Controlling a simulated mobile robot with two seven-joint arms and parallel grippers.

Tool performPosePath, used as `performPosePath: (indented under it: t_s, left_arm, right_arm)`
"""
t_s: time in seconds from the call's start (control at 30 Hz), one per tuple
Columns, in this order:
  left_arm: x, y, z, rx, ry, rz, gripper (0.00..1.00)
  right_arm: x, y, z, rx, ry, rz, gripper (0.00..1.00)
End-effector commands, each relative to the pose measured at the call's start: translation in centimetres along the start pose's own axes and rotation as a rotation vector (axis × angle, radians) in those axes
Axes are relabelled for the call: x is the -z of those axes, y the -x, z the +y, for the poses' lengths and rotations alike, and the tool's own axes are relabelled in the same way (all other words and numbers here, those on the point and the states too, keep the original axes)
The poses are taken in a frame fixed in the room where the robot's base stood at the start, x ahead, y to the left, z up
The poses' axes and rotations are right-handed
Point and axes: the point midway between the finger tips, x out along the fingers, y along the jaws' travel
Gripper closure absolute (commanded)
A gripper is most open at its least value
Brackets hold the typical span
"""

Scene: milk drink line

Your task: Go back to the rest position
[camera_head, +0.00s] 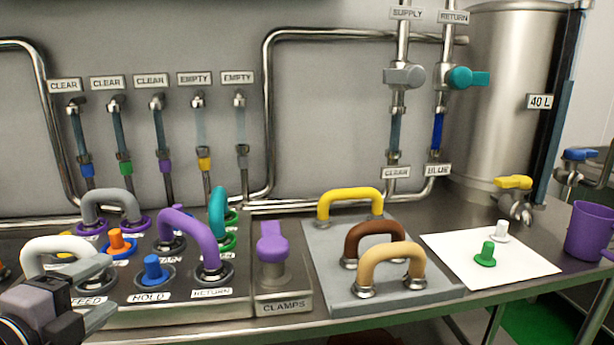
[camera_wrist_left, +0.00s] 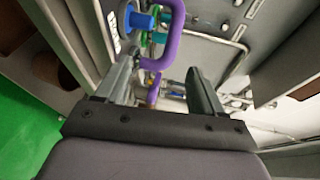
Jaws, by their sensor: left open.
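My left gripper (camera_head: 92,298) shows at the lower left of the head view, in front of the control panel near the white handle (camera_head: 62,252). In the left wrist view its two fingers (camera_wrist_left: 165,78) stand apart with nothing held between them. Beyond the fingertips the purple handle (camera_wrist_left: 168,42) and a blue knob (camera_wrist_left: 138,20) show. The gripper partly covers the panel's lower left corner in the head view. My right gripper is not in view.
The panel carries the purple handle (camera_head: 190,236), a blue HOLD knob (camera_head: 153,268) and a purple clamps lever (camera_head: 272,242). A grey plate (camera_head: 318,262) holds yellow, brown and tan handles. A white sheet (camera_head: 525,262) with two pegs and a purple cup (camera_head: 588,232) stand right.

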Motion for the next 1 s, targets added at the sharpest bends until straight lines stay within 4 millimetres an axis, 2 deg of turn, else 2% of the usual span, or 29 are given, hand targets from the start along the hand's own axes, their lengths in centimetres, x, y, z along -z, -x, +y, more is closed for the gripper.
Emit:
performPosePath:
  t_s: [0.03, 0.17, 0.33, 0.47, 0.6, 0.8, 1.0]
  left_arm:
    - [-0.3, 0.0, 2.0, -0.041, 0.079, -0.027, 0.32]
    - [-0.8, 0.4, 6.1, -0.13, 0.256, -0.107, 0.32]
    - [-0.6, 1.7, 12.6, -0.276, 0.523, -0.237, 0.32]
    - [0.7, 3.5, 17.8, -0.404, 0.738, -0.352, 0.32]
    - [3.1, 6.1, 22.8, -0.544, 0.955, -0.484, 0.32]
    - [7.1, 9.7, 27.5, -0.715, 1.194, -0.649, 0.32]
    - [11.0, 12.8, 30.1, -0.857, 1.371, -0.79, 0.32]
  right_arm:
    - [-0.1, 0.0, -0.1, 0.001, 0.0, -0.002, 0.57]
    - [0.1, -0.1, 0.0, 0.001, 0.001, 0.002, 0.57]
    - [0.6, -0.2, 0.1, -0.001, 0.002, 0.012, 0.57]
    - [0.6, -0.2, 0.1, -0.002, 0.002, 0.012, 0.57]
    - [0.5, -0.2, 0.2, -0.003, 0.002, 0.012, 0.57]
    - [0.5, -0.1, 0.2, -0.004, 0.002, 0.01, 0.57]
    - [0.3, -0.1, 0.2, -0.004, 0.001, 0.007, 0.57]
